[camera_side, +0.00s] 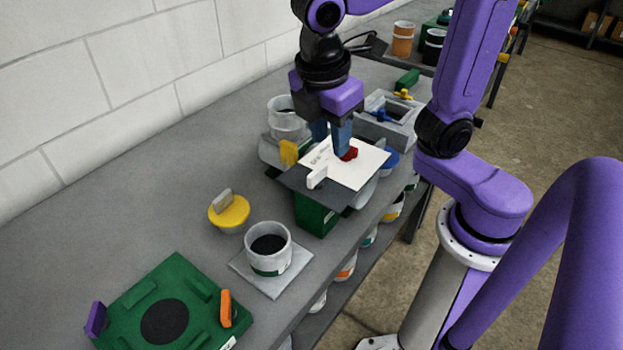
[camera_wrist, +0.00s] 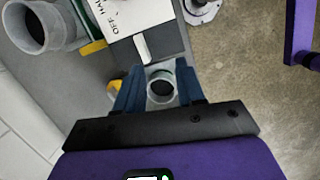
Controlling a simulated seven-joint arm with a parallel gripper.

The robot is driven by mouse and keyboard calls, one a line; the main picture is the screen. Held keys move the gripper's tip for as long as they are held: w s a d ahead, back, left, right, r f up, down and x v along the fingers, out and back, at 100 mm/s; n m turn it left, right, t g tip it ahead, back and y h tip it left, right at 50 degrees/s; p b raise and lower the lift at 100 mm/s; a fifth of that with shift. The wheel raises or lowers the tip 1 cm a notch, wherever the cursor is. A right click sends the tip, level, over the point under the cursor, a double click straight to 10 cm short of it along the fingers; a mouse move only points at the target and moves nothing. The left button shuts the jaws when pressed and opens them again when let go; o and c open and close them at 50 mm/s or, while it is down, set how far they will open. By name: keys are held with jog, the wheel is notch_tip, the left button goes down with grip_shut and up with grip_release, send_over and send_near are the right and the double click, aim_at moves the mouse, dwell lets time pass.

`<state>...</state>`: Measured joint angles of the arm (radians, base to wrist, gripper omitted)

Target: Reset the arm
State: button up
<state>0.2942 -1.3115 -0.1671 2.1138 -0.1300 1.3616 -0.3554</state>
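My gripper (camera_side: 331,142) points down over the white plate with black lettering (camera_side: 350,172), close to a small red piece (camera_side: 350,154) on that plate. In the side view I cannot tell whether a finger touches the red piece. The two blue fingers also show in the wrist view (camera_wrist: 160,88), spread apart with nothing held between them. A grey cup with dark contents (camera_wrist: 161,90) shows through the gap, well below. The lettered plate (camera_wrist: 126,14) is at the top of the wrist view. The red piece does not show there.
The plate lies on a dark board (camera_side: 292,180) over a green block (camera_side: 316,215). A dark-filled cup (camera_side: 268,250), a yellow knob (camera_side: 229,212) and a green fixture (camera_side: 190,275) stand nearer the camera. A grey tray (camera_side: 392,122) stands behind. Bench is bare along the wall.

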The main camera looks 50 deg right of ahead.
jog(key=s+d+f+m+y, duration=0.2)
jog(key=s+d+f+m, duration=0.1)
jog(key=s+d+f, duration=0.4)
jog(key=shift+s+f+m+y, duration=0.15)
jog(key=shift+s+m+y, duration=0.2)
jog(key=shift+s, duration=0.85)
